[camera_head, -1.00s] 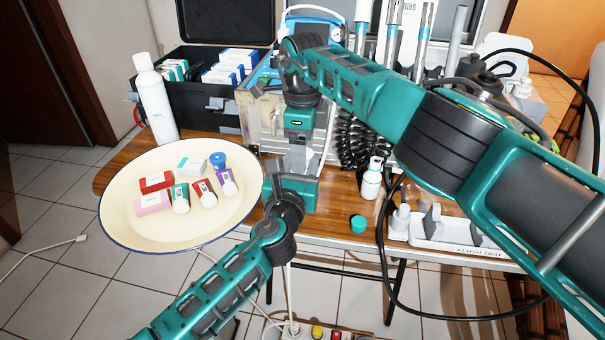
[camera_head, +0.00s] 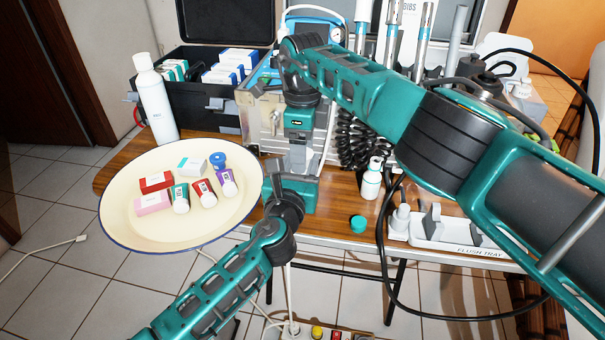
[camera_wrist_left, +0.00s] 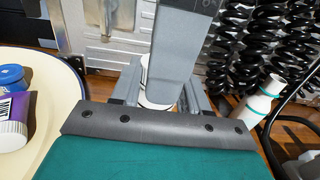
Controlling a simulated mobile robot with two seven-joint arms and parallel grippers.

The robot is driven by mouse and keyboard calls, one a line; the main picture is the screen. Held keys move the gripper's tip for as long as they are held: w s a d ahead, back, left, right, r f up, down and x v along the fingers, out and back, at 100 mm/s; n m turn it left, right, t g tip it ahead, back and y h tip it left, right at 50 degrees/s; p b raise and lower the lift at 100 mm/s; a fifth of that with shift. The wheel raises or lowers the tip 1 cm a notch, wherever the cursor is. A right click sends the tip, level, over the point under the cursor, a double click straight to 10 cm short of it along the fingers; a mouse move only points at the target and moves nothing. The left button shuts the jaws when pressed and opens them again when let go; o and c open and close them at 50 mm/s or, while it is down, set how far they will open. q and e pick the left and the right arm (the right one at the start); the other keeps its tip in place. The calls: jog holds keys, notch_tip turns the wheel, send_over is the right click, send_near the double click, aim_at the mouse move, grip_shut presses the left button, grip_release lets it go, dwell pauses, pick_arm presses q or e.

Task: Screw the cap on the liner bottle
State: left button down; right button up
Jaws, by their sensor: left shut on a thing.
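My left gripper (camera_wrist_left: 160,98) is shut on a small white bottle-like thing (camera_wrist_left: 152,101), most likely the liner bottle, seen in the left wrist view. Most of it is hidden by the fingers and by my right gripper. My right gripper (camera_head: 298,158) points down right over the left gripper in the head view. One broad grey finger of it (camera_wrist_left: 183,45) fills the middle of the left wrist view, in front of the bottle. I cannot tell whether the right jaws are open or hold a cap. No liner cap shows clearly.
A cream tray (camera_head: 125,222) with small boxes and capped tubes lies left. A metal case and black coiled hose (camera_head: 360,143) are close behind.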

jog(key=shift+r, duration=2.25)
jog(key=o, duration=0.6)
jog(key=shift+c, duration=0.2)
notch_tip(320, 180, up, 8)
jog(key=shift+f, duration=0.25)
pick_arm(q)
jog(key=shift+c, duration=2.4)
grip_release()
jog(key=p+v, duration=0.2)
jog(key=v, duration=1.1)
pick_arm(e)
notch_tip(320, 180, up, 2)
jog(key=shift+r, duration=0.2)
